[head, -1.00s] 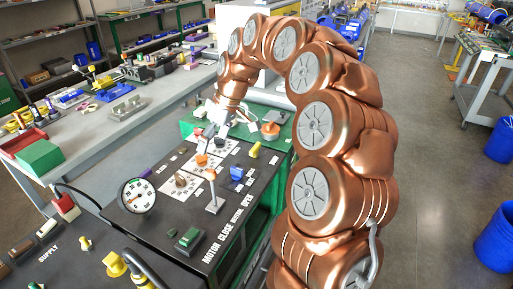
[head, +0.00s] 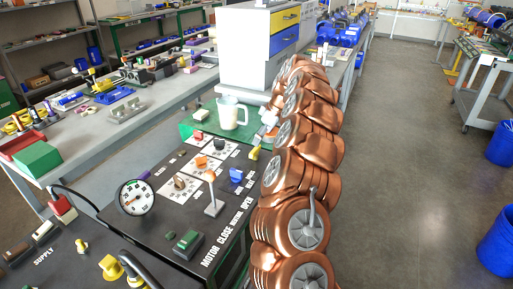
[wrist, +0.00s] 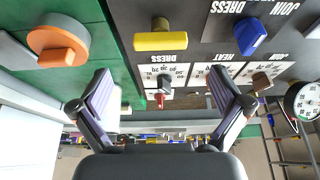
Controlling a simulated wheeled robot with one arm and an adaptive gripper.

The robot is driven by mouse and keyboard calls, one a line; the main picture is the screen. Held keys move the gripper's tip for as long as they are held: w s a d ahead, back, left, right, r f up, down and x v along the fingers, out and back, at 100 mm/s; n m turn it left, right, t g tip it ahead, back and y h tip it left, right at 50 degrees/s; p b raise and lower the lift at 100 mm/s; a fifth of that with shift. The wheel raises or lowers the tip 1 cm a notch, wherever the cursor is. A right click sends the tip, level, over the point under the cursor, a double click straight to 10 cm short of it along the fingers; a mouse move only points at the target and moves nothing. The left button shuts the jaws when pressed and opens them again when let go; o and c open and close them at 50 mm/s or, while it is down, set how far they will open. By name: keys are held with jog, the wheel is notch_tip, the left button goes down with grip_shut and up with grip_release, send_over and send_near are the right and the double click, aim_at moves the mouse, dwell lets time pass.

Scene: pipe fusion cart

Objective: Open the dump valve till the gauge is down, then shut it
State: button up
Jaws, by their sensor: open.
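The round white gauge (head: 135,197) stands at the panel's left side; its reading is too small to tell. It also shows at the right edge of the wrist view (wrist: 305,101). A yellow handle (head: 254,153) sits near the panel's right edge; it also shows in the wrist view (wrist: 157,41). Which control is the dump valve I cannot tell. My gripper (wrist: 158,80) is open and empty, above the panel's edge, apart from both handles.
The black panel carries a blue knob (head: 236,174), an orange-tipped lever (head: 213,198) and a green switch (head: 188,240). A white jug (head: 232,115) stands on the green surface. A drawer cabinet (head: 258,50) stands behind.

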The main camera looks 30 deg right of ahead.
aim_at(255, 149)
jog(key=p+x, duration=0.1)
jog(key=x, duration=0.5)
jog(key=shift+w+a+f, duration=0.1)
jog(key=shift+f, duration=0.2)
jog(key=c, duration=1.1)
